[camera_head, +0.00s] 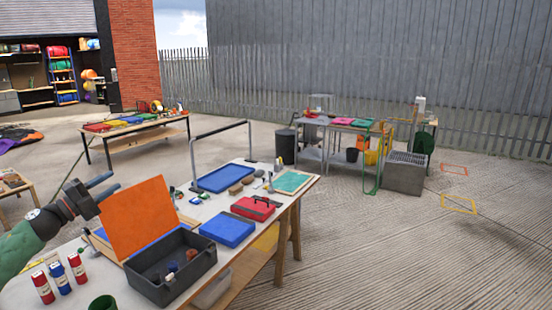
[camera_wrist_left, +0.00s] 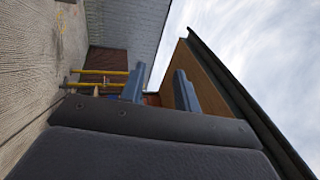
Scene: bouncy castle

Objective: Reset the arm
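My left gripper (camera_head: 112,184) comes in from the left in the head view, above the left part of the near table (camera_head: 215,208). Its two blue-grey fingers are spread apart and point right, beside the raised orange lid of a dark grey case. In the left wrist view the fingers (camera_wrist_left: 160,90) stand apart, with no held object visible between them. My right gripper is not in view.
The open case (camera_head: 172,268) has its orange lid (camera_head: 140,215) raised close by the gripper. Red and blue cylinders (camera_head: 60,277), a green cup (camera_head: 103,302), a blue box (camera_head: 228,230) and a red toolbox (camera_head: 253,208) stand on the table. Open paving (camera_head: 400,260) lies right.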

